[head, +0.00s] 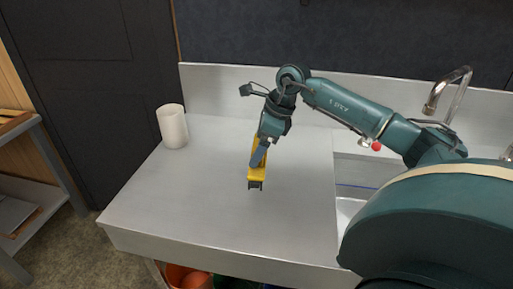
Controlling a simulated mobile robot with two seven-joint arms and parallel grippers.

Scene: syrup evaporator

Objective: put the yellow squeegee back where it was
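The yellow squeegee (257,173) is in the middle of the head view, over the steel counter (200,205). It hangs upright below my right gripper (258,157), with its dark end pointing down and toward me. My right gripper comes in from the right and is shut on the squeegee; its fingers hide part of the yellow body. I cannot tell whether the dark end touches the counter or is just above it. My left gripper is not in view.
A white cylinder (172,127) stands at the counter's back left. A sink (350,208) with a curved tap (447,92) is at the right, partly behind my arm. A grey shelf (40,180) stands left. Orange items (187,277) sit below the counter. The counter's left and front are clear.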

